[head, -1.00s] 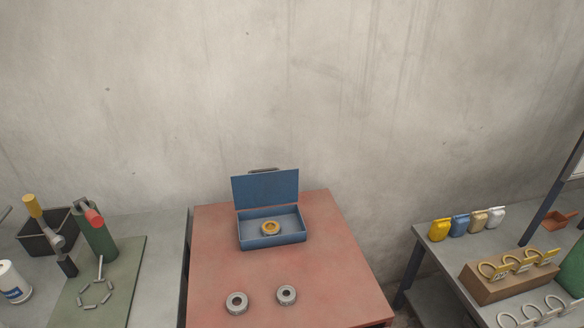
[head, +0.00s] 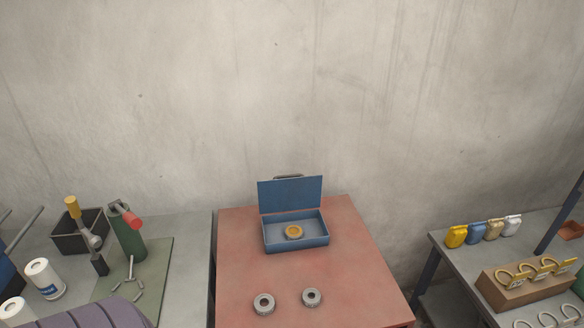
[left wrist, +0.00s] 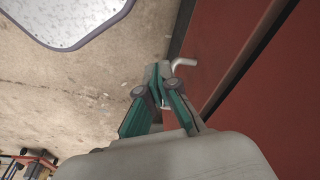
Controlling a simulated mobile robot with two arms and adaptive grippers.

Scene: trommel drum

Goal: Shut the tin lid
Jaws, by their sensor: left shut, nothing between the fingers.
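The blue tin (head: 297,245) stands on the red table with its lid (head: 290,194) raised upright at the back. A handle shows on the lid's top edge. A yellow ring-like part (head: 294,232) lies inside the tin. My left gripper (left wrist: 160,78) shows in the left wrist view with its green fingers shut and empty. It is beside a red panel, low over the floor, away from the tin. The tin is not in the left wrist view. My right gripper is in neither view.
Two grey rings, one on the left (head: 263,304) and one on the right (head: 312,297), lie on the red table (head: 365,285) before the tin. A pale bent handle (left wrist: 183,63) is near my left fingertips. Benches with tools and padlocks flank the table.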

